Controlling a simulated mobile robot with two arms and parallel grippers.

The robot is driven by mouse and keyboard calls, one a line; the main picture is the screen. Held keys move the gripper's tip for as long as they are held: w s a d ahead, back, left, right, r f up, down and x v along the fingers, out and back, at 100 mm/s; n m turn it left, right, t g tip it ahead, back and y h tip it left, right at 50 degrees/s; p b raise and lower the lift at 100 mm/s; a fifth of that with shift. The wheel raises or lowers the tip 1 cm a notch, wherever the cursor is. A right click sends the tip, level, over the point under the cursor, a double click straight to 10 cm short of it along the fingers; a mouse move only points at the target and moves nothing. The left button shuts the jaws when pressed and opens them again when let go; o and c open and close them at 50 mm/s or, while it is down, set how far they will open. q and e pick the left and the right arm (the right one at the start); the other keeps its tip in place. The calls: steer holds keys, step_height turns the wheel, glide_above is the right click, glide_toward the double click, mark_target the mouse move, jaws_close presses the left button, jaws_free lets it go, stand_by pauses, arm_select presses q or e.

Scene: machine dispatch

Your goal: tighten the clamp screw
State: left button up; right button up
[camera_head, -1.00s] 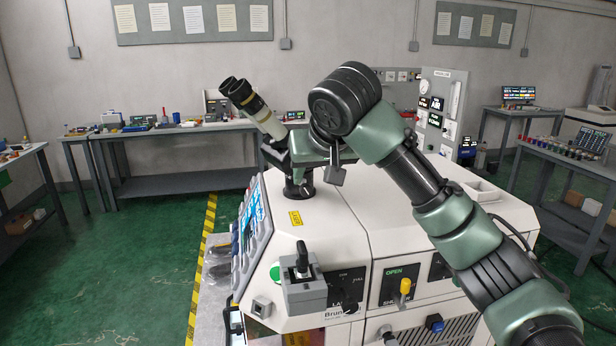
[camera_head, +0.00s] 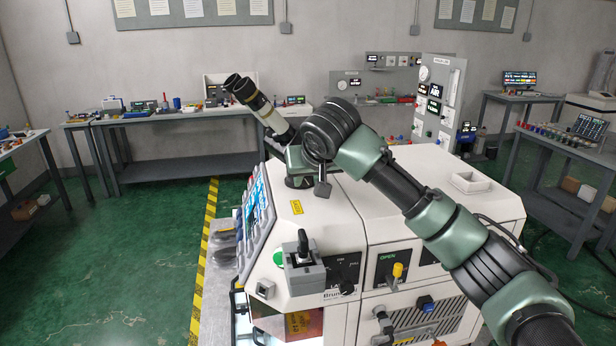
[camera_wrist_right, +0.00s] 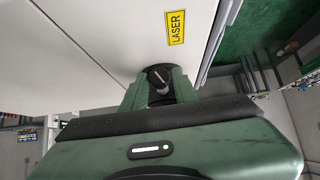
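The clamp screw, as far as I can tell, is the dark round knob with a pale mark in the right wrist view (camera_wrist_right: 158,78). It is at the black post on the machine's white top, whose round base (camera_head: 299,183) shows in the head view. My right gripper (camera_wrist_right: 160,88) has its two green fingers on either side of the knob, which fills the gap between them. In the head view this gripper (camera_head: 298,160) is at the post, its fingertips mostly hidden. A microscope eyepiece tube (camera_head: 258,106) slants up to the left behind it. My left gripper is not in view.
The white machine (camera_head: 410,210) carries a yellow LASER label (camera_head: 297,207), a grey switch box (camera_head: 303,270) and a yellow-handled switch (camera_head: 397,273). A screen panel (camera_head: 257,220) slopes along its left side. Benches (camera_head: 180,170) stand behind; green floor is clear at left.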

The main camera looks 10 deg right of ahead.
steer(key=shift+w+d, duration=0.1)
jaws_close()
steer(key=shift+f, duration=0.1)
steer(key=shift+d+f+m+y, duration=0.15)
steer(key=shift+m+y, duration=0.25)
steer(key=shift+y, duration=0.4)
steer(key=shift+d+m+y+b, duration=0.25)
steer(key=shift+m+y+b, duration=0.4)
steer(key=shift+y, duration=0.85)
steer(key=shift+m, duration=0.25)
